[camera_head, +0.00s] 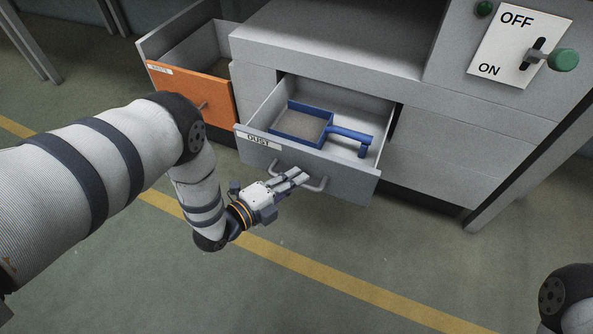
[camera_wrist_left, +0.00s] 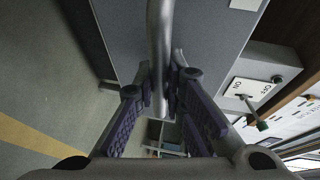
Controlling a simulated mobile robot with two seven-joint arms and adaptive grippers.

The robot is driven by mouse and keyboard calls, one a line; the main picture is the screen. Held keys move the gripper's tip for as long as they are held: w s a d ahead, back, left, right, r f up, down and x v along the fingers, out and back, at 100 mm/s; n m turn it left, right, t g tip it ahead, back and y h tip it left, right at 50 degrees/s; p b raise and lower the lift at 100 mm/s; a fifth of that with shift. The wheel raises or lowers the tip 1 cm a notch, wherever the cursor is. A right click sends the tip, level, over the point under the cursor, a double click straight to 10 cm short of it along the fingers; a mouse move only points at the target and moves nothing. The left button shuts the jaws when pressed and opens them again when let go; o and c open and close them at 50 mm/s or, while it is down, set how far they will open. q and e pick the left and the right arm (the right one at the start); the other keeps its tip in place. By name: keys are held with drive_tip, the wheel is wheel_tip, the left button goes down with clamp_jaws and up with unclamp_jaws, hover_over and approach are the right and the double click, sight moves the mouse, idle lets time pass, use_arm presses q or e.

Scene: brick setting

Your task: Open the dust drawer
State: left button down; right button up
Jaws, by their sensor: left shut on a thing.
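The grey dust drawer (camera_head: 350,180), labelled DUST, stands pulled out from the grey cabinet. A blue dustpan-like tray (camera_head: 303,125) with a blue handle lies inside it. The drawer has a grey bar handle (camera_head: 316,184) on its front, which also shows in the left wrist view (camera_wrist_left: 160,40). My left gripper (camera_head: 299,178) is at this handle, with its fingers shut around the bar. In the left wrist view the fingers (camera_wrist_left: 160,95) sit on both sides of the bar. My right gripper is not seen.
An orange-fronted drawer (camera_head: 190,93) stands open to the left. The cabinet (camera_head: 340,40) has a switch panel (camera_head: 517,42) marked OFF and ON at the upper right. The green floor (camera_head: 400,255) with a yellow line is clear in front of the drawer.

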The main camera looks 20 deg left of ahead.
use_arm(q)
drive_tip(key=shift+s, duration=0.85)
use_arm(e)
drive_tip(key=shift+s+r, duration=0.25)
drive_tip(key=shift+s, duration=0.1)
use_arm(q)
drive_tip(key=c, duration=1.9)
unclamp_jaws()
drive_tip(key=v, duration=1.2)
drive_tip(key=shift+r, duration=0.1)
